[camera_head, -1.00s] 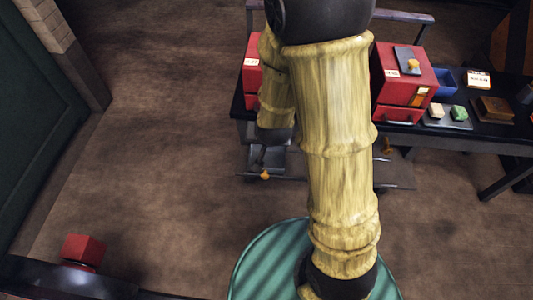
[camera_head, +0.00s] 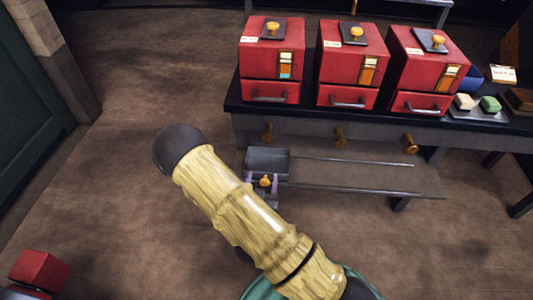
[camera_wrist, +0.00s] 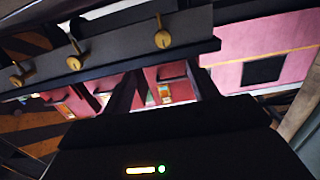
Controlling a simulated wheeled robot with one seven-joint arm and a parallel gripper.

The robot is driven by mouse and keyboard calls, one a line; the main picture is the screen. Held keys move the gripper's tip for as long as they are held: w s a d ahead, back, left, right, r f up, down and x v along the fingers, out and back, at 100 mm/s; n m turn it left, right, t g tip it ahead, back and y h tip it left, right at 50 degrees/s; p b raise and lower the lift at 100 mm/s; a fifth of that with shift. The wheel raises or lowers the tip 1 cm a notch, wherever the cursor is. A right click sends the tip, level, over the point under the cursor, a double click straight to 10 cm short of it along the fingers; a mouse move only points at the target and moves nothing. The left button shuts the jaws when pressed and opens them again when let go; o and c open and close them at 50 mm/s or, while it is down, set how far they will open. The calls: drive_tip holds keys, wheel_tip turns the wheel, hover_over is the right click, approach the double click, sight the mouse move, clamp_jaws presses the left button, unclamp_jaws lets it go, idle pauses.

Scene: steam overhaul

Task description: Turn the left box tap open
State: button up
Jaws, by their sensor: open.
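Three red boxes stand on a black bench. The left box (camera_head: 270,62) has an orange-and-blue window, and its brass tap (camera_head: 267,132) sticks out of the bench front below it. Several brass taps show in the wrist view, which looks upside down; the nearest one (camera_wrist: 163,39), apparently the left box's, is above and beyond the fingers in that picture. My gripper (camera_wrist: 165,92) has its dark fingers apart, with nothing seen between them but the distant boxes. It is not touching the tap.
The middle tap (camera_head: 340,138) and right tap (camera_head: 411,143) are alongside.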

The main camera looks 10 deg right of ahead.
sight(267, 139)
drive_tip(key=shift+s+a+f+t, duration=0.15)
drive_tip(key=shift+a+t, duration=0.05)
drive_tip(key=shift+t, duration=0.1)
drive_tip(key=b+x, duration=0.2)
drive_tip(key=x, duration=1.5)
drive_tip(key=shift+w+f+b, duration=0.1)
drive_tip(key=shift+w+b, duration=0.15)
drive_tip(key=shift+b, duration=0.1)
drive_tip(key=c, duration=1)
